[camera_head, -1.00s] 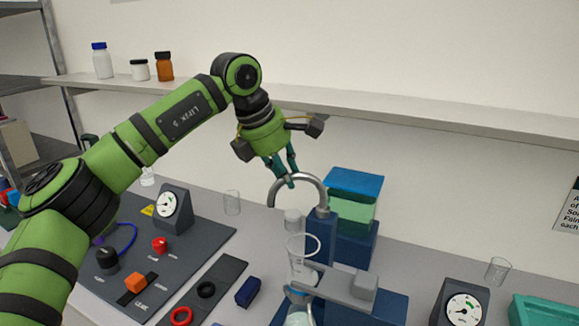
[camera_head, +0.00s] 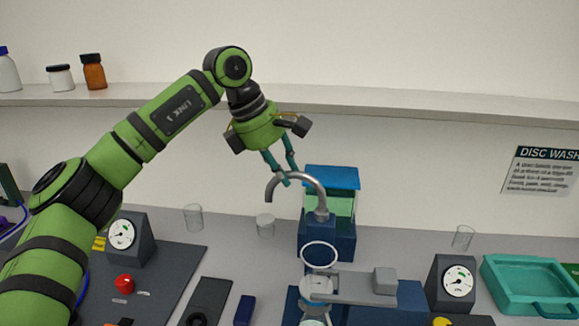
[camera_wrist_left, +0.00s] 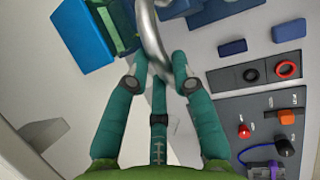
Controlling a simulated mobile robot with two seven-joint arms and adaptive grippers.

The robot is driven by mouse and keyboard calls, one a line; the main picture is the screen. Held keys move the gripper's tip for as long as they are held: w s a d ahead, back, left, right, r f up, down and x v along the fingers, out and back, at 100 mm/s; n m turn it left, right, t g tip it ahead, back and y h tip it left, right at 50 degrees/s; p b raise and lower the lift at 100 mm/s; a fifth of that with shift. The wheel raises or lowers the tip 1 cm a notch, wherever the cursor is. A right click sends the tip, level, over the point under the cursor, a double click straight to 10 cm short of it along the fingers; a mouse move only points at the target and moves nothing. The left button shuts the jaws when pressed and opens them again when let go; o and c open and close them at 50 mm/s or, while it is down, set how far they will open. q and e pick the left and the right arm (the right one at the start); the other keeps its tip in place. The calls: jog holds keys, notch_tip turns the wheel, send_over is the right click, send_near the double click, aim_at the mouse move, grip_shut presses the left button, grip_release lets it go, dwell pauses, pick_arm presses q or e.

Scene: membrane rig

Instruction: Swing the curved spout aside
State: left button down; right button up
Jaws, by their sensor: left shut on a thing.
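The curved spout (camera_head: 304,178) is a grey metal arch rising from a dark blue block (camera_head: 318,236). Its free end hangs left of the block, above a small clear cup (camera_head: 265,226). My left gripper (camera_head: 285,182) reaches down from above with teal fingers shut on the arch near its free end. In the left wrist view, the spout (camera_wrist_left: 150,38) passes between the fingertips of the left gripper (camera_wrist_left: 160,66). My right gripper does not show.
A glass ring-topped vessel (camera_head: 319,256) and a grey arm (camera_head: 350,288) stand in front of the spout. A blue-lidded green tank (camera_head: 332,178) is behind it. A gauge (camera_head: 458,282) and a teal tray (camera_head: 530,284) are at right. An empty beaker (camera_head: 193,217) stands left.

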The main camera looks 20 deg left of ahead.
pick_arm(q)
jog(key=shift+f, duration=0.3)
jog(key=shift+d, duration=0.1)
jog(key=c, duration=1)
grip_release()
jog(key=shift+w+r, duration=0.1)
jog(key=shift+r, duration=0.05)
jog(key=shift+r, duration=0.15)
jog(key=v, duration=1.1)
jog(key=shift+r, duration=0.3)
